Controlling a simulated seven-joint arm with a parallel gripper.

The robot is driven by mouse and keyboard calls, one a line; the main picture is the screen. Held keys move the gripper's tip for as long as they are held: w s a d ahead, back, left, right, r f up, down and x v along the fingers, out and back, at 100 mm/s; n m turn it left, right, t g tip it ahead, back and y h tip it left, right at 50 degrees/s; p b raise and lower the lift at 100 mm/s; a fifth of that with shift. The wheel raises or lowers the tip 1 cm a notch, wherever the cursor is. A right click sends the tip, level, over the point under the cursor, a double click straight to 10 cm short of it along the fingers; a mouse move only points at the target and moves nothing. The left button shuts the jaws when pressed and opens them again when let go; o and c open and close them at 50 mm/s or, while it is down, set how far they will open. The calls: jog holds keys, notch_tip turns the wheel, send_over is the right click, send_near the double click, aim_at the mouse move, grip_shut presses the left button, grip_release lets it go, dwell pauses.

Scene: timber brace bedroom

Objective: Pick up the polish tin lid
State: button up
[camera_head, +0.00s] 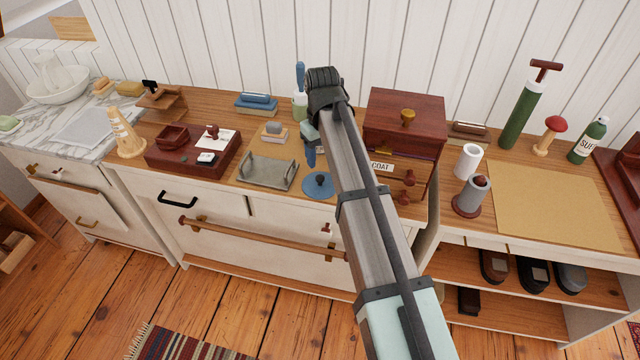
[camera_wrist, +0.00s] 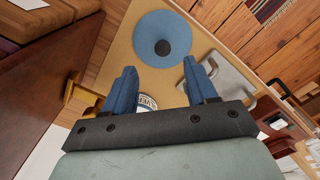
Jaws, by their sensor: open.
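The polish tin lid appears to be the flat blue disc with a dark central knob. In the head view my gripper (camera_head: 310,152) is above the counter, behind the lid, partly hidden by my arm.
A grey metal tray (camera_head: 267,172) lies just left of the lid. A dark red drawer box (camera_head: 402,136) with a brass knob stands close on the right. A red-brown tray (camera_head: 190,160) is farther left. The counter's front edge runs close to the lid.

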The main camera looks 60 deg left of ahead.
aim_at(320, 177)
jog(key=shift+s+a+f, duration=0.1)
jog(key=shift+f, duration=1.8)
jog(key=shift+s+a+f, duration=0.1)
jog(key=shift+f, duration=1.75)
grip_shut()
jog(key=shift+r, duration=0.1)
notch_tip(320, 177, up, 8)
jog(key=shift+r, duration=0.1)
jog(key=w+a+r, duration=0.1)
jog(key=w+a, duration=0.3)
jog(key=a, duration=0.3)
jog(key=w+a+r+m, duration=0.1)
jog(key=w+a, duration=0.4)
jog(key=a, duration=0.3)
jog(key=shift+r, duration=0.35)
